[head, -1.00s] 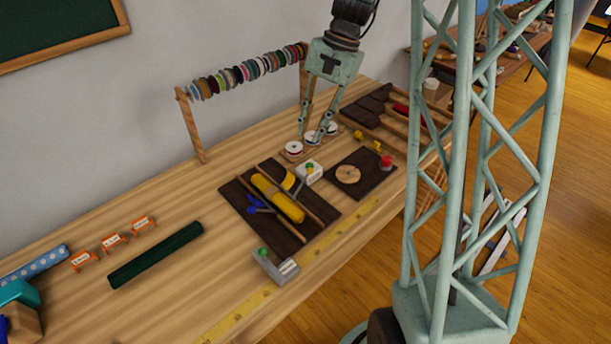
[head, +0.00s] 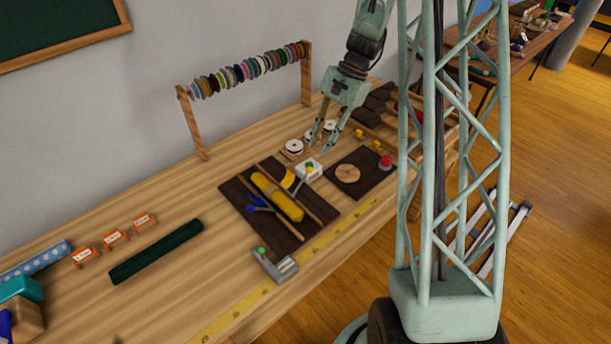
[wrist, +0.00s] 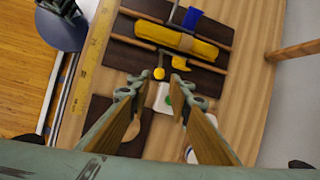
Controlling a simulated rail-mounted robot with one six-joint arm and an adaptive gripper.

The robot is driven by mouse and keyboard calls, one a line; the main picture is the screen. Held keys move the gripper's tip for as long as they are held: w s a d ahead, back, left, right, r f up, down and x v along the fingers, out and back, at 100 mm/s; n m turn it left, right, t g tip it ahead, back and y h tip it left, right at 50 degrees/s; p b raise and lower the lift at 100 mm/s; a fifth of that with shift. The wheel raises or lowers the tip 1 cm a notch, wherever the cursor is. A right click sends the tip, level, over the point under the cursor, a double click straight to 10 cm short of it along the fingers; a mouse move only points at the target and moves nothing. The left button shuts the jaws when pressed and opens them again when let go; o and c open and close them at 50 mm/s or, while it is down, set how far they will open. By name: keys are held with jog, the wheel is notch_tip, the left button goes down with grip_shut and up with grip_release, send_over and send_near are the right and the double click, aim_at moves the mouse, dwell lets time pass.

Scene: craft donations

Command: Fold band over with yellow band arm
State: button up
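A yellow rolled bundle (head: 277,196) lies across a dark board (head: 238,200) between two wooden rods; it also shows in the wrist view (wrist: 178,40). A blue piece (head: 259,204) lies at one side of the bundle and a curved yellow piece (head: 288,180) at the other. A white block (head: 309,171) with a green spot stands beside the board. A yellow ball (wrist: 159,73) on a thin grey rod shows near it. My gripper (head: 319,148) is above and behind the white block. In the wrist view its fingers (wrist: 154,92) are apart and empty, with the block between and beyond them.
A second dark board with a wooden disc (head: 348,174) and a red knob (head: 386,162) lies to the right. A grey device (head: 275,265) and a yellow ruler (head: 325,246) lie in front.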

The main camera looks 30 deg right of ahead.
aim_at(306, 176)
jog(key=shift+f, duration=0.2)
jog(key=shift+b+x, duration=0.35)
jog(key=shift+x, duration=6.4)
grip_shut()
